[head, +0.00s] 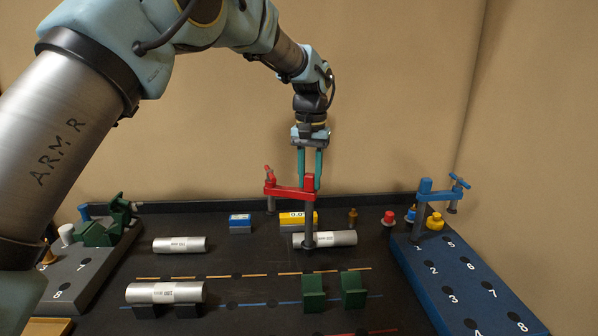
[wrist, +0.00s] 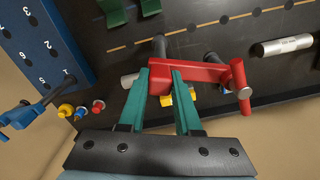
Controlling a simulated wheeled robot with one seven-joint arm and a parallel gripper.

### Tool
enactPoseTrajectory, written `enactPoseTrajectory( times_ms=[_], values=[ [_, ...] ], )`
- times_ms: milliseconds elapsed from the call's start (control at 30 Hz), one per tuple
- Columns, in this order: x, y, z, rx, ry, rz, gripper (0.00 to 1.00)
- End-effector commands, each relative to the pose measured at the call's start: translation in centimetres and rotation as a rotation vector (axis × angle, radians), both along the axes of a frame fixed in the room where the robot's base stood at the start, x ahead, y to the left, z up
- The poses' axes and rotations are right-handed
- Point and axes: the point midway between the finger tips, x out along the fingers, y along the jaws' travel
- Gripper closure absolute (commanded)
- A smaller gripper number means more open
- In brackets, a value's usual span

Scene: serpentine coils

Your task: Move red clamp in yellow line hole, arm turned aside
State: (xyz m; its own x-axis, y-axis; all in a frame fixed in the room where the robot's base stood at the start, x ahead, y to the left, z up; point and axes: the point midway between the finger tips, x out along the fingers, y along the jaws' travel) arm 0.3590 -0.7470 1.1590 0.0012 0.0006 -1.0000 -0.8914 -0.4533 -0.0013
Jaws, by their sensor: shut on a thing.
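The red clamp (head: 290,193) is held upright in my gripper (head: 310,184). Its dark post hangs down in front of a silver cylinder (head: 340,239), and its red arm points left in the head view. The yellow line (head: 220,275) with dark holes runs across the black board, just nearer than the post's lower end. I cannot tell the gap between post and board. In the wrist view, my gripper (wrist: 160,75) is shut on the red clamp (wrist: 205,74), whose arm points right; the yellow line (wrist: 236,16) lies beyond it.
Green blocks (head: 313,293) stand in front of the yellow line. Another silver cylinder (head: 180,245) lies left, and a larger one (head: 165,293) rests on black supports. A blue clamp (head: 437,194) stands at the numbered blue rack (head: 465,268). A grey numbered rack (head: 78,268) is left.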

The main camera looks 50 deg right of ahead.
Motion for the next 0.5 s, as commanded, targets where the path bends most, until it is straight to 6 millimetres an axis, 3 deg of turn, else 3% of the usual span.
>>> enactPoseTrajectory(
  times_ms=[500],
  values=[
    [0.0,0.0,-3.8,-0.002,-0.001,0.001,1.0]
  ],
)
